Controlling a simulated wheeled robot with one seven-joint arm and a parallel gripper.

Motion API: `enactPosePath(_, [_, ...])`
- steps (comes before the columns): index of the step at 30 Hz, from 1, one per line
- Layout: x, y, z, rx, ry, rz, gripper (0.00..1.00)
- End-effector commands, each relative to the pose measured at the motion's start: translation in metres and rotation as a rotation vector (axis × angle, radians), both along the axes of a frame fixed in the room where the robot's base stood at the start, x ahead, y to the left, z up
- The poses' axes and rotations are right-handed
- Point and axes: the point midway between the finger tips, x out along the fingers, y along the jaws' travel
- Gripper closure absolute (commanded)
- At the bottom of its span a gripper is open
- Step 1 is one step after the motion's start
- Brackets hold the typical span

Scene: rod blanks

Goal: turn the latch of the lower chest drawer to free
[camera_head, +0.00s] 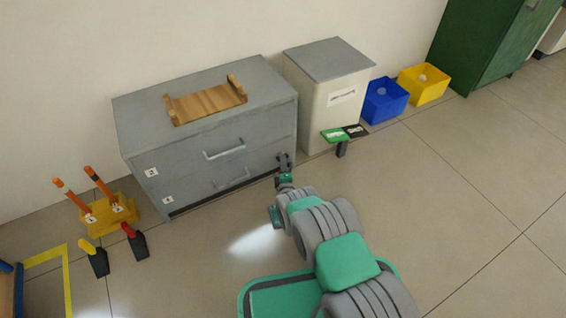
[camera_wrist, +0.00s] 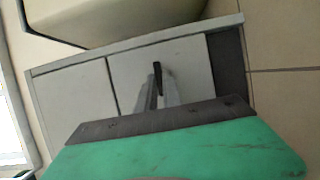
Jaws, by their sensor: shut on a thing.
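The grey chest (camera_head: 135,120) stands against the wall and has two drawers, each with a bar handle. The lower drawer (camera_head: 205,187) shows its front closed, labelled with a white tag at left. My gripper (camera_head: 284,162) is at the right end of the chest front, by the lower drawer. In the wrist view my gripper (camera_wrist: 158,92) has its two fingers close together at a small dark latch (camera_wrist: 157,70) and is shut on it. The latch stands roughly along the fingers. Its lower part is hidden between them, and its exact turn is hard to tell.
A wooden tray (camera_head: 205,102) lies on the chest. Right of it stand a pale cabinet (camera_head: 330,105), a blue bin (camera_head: 385,105) and a yellow bin (camera_head: 428,88). A yellow rod holder (camera_head: 108,212) is at left.

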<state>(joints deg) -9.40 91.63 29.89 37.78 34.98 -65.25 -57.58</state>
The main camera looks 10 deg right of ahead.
Motion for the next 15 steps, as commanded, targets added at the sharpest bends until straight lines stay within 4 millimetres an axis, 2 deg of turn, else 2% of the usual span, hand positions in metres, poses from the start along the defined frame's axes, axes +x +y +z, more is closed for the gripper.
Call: enactPosePath(15, [0.0002, 0.0000, 0.0009, 0.027, 0.008, 0.000, 1.00])
